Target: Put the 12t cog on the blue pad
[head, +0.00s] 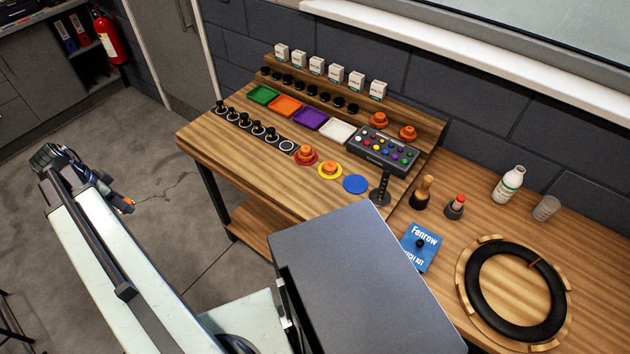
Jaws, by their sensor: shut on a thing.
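The blue pad (355,184) is a flat, bare disc on the bench, right of the yellow pad. My gripper (120,199) is at the left, over the floor and well away from the bench. It is shut on a small orange piece (126,208), mostly hidden by the jaws; it looks like an orange cog, but its tooth count cannot be read. Similar orange cogs sit on the red pad (305,155), on the yellow pad (329,170), and on the back of the bench, one left (378,120) and one right (407,132).
A button box (384,149) stands behind the blue pad, and a dark upright post (381,188) stands close to its right. Coloured trays (311,118) and small white boxes (336,73) line the back. A tyre (515,290) and bottle (509,183) are at the right.

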